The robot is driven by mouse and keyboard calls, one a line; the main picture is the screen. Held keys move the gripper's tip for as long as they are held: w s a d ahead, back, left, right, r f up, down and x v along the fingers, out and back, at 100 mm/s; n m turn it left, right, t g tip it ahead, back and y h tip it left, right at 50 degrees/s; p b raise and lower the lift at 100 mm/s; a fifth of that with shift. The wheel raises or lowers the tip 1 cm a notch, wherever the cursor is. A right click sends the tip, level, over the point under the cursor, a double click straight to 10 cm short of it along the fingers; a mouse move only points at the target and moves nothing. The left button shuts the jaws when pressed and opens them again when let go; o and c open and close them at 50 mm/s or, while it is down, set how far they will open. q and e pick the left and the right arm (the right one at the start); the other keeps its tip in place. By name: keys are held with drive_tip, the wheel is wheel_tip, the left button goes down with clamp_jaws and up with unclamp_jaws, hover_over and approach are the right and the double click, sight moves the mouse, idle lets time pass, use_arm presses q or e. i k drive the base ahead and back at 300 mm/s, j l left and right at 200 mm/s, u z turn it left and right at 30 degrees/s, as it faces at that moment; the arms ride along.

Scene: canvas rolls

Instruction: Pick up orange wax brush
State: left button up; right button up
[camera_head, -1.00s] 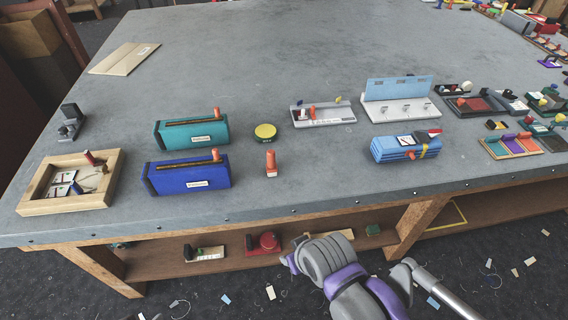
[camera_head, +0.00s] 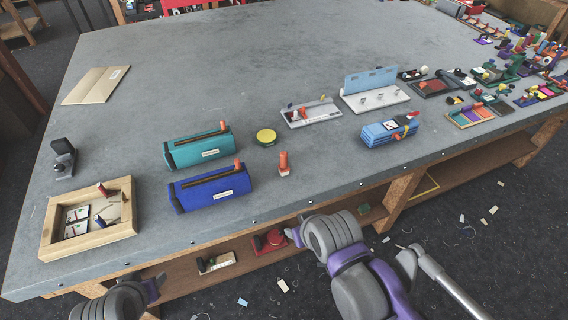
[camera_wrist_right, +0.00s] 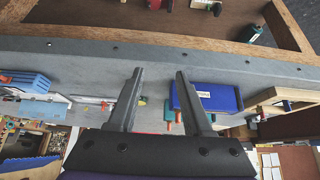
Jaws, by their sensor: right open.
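A small brush-like piece with an orange handle and a pale base (camera_head: 284,164) stands upright on the grey table near its front edge, right of the blue canvas roll holder (camera_head: 212,190). My right gripper (camera_wrist_right: 158,92) is open and empty in the right wrist view, with the table front edge and the blue holder beyond its fingers. In that view, small orange parts show near the blue holder, but I cannot tell which is the brush. In the head view the right arm is in front of the table, below the brush. My left arm shows at the bottom left; its jaws cannot be made out.
A teal holder (camera_head: 198,149) with an orange-tipped stick and a round yellow-topped tin (camera_head: 266,137) stand behind the brush. A wooden tray (camera_head: 88,218) is at the left. A blue bundle (camera_head: 390,131) and a white tray (camera_head: 311,114) lie to the right. The table's back middle is clear.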

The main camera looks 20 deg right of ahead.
sight(283, 167)
drive_tip(key=i+l+u, duration=0.15)
drive_tip(key=l, duration=0.15)
drive_tip(key=i+l+u, duration=0.1)
drive_tip(key=l, duration=0.25)
drive_tip(key=i+l+u, duration=0.15)
drive_tip(key=l, duration=0.2)
drive_tip(key=l+u, duration=0.1)
drive_tip(key=l, duration=0.25)
